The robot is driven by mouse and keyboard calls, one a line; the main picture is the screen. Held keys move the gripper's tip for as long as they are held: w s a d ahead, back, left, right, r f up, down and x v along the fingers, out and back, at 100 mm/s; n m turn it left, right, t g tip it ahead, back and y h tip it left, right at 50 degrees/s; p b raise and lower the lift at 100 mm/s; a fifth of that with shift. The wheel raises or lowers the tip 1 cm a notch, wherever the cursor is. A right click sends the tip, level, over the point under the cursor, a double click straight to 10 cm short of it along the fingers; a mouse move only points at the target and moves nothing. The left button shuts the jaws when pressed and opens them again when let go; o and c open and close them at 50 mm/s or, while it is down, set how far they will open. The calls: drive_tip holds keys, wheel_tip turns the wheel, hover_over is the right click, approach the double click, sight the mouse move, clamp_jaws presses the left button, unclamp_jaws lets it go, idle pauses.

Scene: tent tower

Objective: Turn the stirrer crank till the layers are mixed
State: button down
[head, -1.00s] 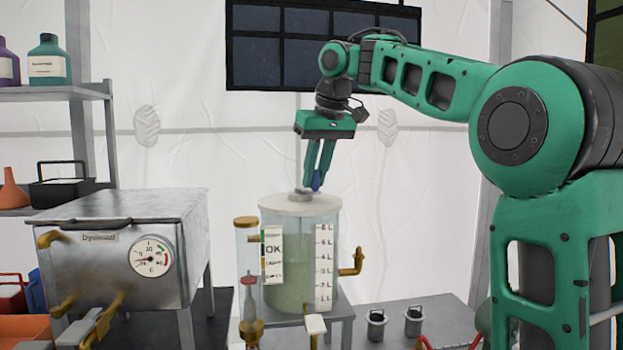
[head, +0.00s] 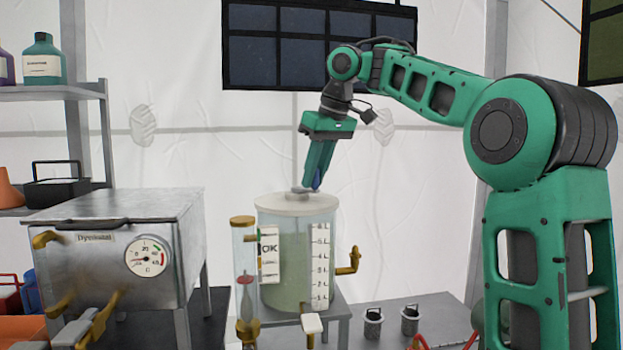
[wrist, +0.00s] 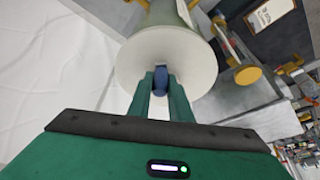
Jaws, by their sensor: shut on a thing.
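The clear tank (head: 296,250) stands on a small metal table, with a pale round lid (head: 297,202) on top. Its contents look one even pale green, with no clear layer line visible. The stirrer crank's blue handle (head: 317,183) stands up above the lid; it also shows in the wrist view (wrist: 160,78). My gripper (head: 314,186) is shut on the blue handle, seen from above in the wrist view (wrist: 160,88). The crank's arm is mostly hidden by my fingers.
A steel box with a dial gauge (head: 148,256) stands left of the tank. A thin sight tube (head: 243,262) and a brass tap (head: 349,262) flank the tank. Two small metal canisters (head: 373,322) sit on the low bench at right. A shelf (head: 60,92) with bottles is at far left.

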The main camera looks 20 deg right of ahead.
drive_tip(key=shift+w+d+f+n, duration=0.1)
drive_tip(key=shift+w+d+n, duration=0.05)
drive_tip(key=shift+n, duration=0.15)
drive_tip(key=shift+w+d+n+g+y, duration=0.2)
drive_tip(key=shift+w+d+n+y, duration=0.15)
drive_tip(key=shift+n, duration=0.6)
drive_tip(key=shift+w+d+n+g+y, duration=0.2)
drive_tip(key=shift+w+n+y, duration=0.25)
drive_tip(key=shift+n, duration=0.5)
drive_tip(key=shift+w+d+r+n+g+y, duration=0.2)
drive_tip(key=shift+w+n+g, duration=0.1)
drive_tip(key=shift+n, duration=0.55)
drive_tip(key=shift+w+d+r+n+g+y, duration=0.1)
drive_tip(key=shift+w+n+g+y, duration=0.15)
drive_tip(key=shift+n, duration=0.6)
drive_tip(key=shift+w, duration=0.1)
drive_tip(key=c, duration=1.6)
unclamp_jaws()
drive_tip(key=shift+v, duration=3.7)
drive_tip(key=shift+w+a, duration=0.1)
drive_tip(key=shift+w, duration=0.05)
